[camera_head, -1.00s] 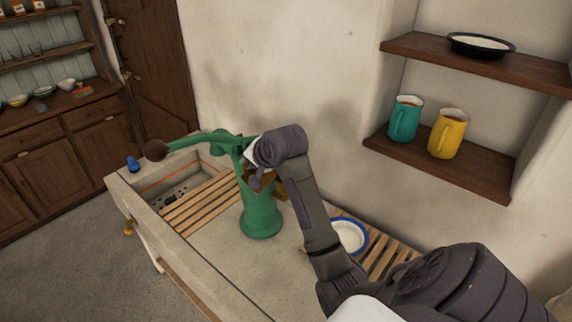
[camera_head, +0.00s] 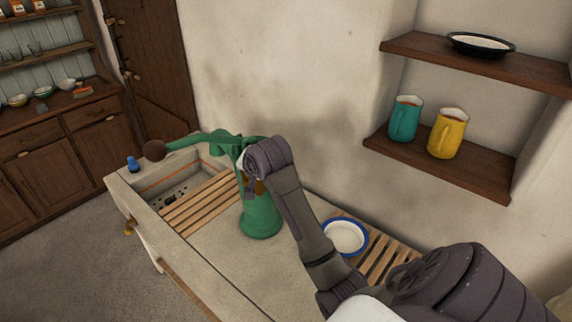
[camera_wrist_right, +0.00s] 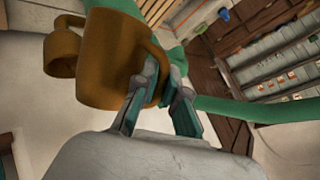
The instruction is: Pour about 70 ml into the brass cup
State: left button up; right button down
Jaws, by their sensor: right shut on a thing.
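My right gripper (camera_wrist_right: 164,78) is shut on a brass-coloured cup (camera_wrist_right: 108,62), which fills the upper left of the right wrist view. A smaller brass-coloured part (camera_wrist_right: 62,52) shows left of it; I cannot tell whether it belongs to the same cup. In the head view the brass cup (camera_head: 261,187) shows only as a small patch in front of the green hand pump (camera_head: 261,215), mostly behind my wrist. The inside of the cup and any liquid are hidden. My left gripper is in neither view.
The pump's long handle reaches left to a dark knob (camera_head: 154,150). A stone sink (camera_head: 181,186) with wooden slats lies left. A white blue-rimmed dish (camera_head: 345,237) sits on a slatted rack. A teal jug (camera_head: 404,119) and yellow jug (camera_head: 447,134) stand on a shelf.

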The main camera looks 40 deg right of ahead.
jog(key=shift+a+f+h, duration=0.2)
jog(key=shift+f+h, duration=0.1)
jog(key=shift+f, duration=0.15)
jog(key=shift+w+a+f+n+h+b, duration=0.35)
jog(key=shift+a+f+n+h, duration=0.3)
jog(key=shift+a+f, duration=0.4)
jog(key=shift+w+a+f+n+h+b, duration=0.1)
jog(key=shift+a+f+n+h+b, duration=0.35)
jog(key=shift+a+f+h, duration=0.55)
jog(key=shift+f, duration=0.15)
